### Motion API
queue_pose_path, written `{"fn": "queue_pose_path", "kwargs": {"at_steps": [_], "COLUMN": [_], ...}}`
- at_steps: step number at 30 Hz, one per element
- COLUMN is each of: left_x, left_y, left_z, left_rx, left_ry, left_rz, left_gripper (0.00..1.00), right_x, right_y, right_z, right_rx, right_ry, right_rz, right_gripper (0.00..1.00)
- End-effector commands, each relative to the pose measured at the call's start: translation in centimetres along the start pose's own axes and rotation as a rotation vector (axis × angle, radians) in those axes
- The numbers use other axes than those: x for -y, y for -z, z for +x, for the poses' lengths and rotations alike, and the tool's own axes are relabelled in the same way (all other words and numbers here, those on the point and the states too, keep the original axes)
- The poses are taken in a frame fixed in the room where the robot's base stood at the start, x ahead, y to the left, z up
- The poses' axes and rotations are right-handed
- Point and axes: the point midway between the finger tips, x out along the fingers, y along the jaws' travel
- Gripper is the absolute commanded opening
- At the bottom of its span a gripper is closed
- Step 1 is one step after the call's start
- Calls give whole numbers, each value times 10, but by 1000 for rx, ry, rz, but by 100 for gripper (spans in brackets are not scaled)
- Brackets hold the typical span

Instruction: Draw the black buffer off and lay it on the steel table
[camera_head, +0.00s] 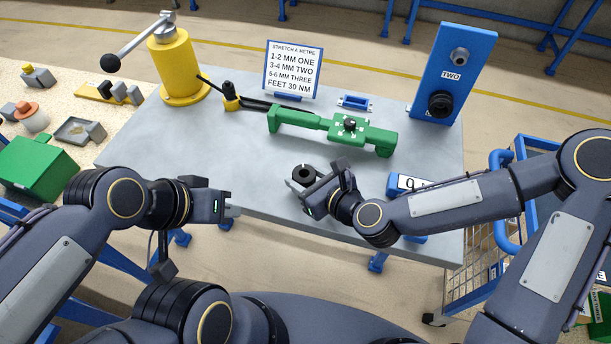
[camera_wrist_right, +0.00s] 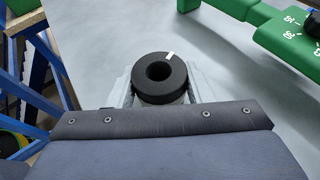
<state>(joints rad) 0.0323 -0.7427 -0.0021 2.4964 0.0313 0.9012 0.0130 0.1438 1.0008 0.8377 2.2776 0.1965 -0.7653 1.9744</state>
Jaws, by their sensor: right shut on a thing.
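My right gripper (camera_head: 302,180) is shut on a black ring-shaped buffer (camera_head: 303,173) over the front middle of the steel table (camera_head: 180,145). In the right wrist view the buffer (camera_wrist_right: 160,78) sits between the pale fingers, its hole facing the camera and a white mark on its rim. I cannot tell whether it touches the table top. A blue upright panel (camera_head: 465,65) marked TWO stands at the table's back right, with a bare grey stub above and another black round piece (camera_head: 440,104) below. My left gripper (camera_head: 233,211) hangs near the table's front edge; its finger gap is unclear.
A green gauge fixture (camera_head: 335,128) lies behind the held buffer. A yellow post with a lever (camera_head: 175,65) and a sign (camera_head: 293,68) stand at the back. A small display box (camera_head: 412,183) is at the front right. The front left table top is clear.

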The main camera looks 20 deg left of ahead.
Motion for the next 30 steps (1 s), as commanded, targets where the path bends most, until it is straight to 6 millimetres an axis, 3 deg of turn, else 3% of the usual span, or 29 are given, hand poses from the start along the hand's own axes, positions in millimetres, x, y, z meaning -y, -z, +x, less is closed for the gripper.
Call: {"fn": "queue_pose_path", "kwargs": {"at_steps": [3, 4, 9, 20, 30], "left_x": [1, 1, 1, 1, 1], "left_y": [-2, -1, -1, -1, -1], "left_z": [3, 2, 2, 2, 1], "left_rx": [0, 0, 0, 0, 0], "left_ry": [0, 0, 0, 0, 0], "left_rz": [0, 0, 0, 0, 0], "left_gripper": [0, 0, 0, 0, 0], "right_x": [0, 0, 0, 1, 2], "right_y": [3, 2, 2, 2, 1], "right_z": [1, 1, 1, -6, -62], "right_rx": [0, 1, 0, 0, 0], "right_ry": [0, 0, 0, 2, 3], "right_rz": [0, 0, 0, 1, 1], "right_gripper": [19, 50, 71, 71, 71]}}
